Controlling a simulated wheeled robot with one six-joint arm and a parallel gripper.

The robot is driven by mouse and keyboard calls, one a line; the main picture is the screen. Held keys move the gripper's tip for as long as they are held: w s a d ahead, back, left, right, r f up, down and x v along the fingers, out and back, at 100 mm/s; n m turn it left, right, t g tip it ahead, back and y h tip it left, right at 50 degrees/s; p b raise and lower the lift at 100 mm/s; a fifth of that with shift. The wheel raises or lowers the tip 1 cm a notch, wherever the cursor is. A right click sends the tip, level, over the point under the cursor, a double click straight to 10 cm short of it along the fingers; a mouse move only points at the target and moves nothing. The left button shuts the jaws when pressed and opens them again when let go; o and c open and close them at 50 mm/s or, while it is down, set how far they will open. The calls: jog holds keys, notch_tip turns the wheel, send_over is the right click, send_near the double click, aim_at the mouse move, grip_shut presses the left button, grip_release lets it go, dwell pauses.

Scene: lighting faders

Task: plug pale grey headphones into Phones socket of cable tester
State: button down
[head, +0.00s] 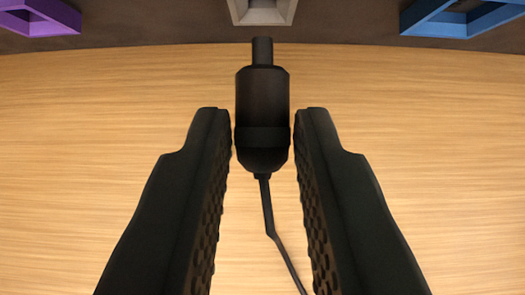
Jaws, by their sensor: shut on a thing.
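My gripper (263,125) is shut on a black cable plug (262,95), which sits between its two dark ridged fingers. The plug's narrow tip points up the picture, towards a pale grey framed socket (263,12) at the top edge. A small gap shows between the tip and the grey frame, so the plug is outside it. A thin dark cable (268,215) leaves the plug's rear and runs down to the right. The headphones are not in view. The grey socket is cut off by the top edge, and no label is readable.
A purple framed socket (40,28) is at the top left and a blue one (460,28) at the top right, on the same dark panel (150,22). The light wooden surface (90,130) below the panel is clear on both sides.

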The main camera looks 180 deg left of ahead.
jog(key=shift+w+r, duration=0.1)
jog(key=shift+w, duration=1.05)
dwell(2.0)
jog(key=c, duration=1.2)
grip_release()
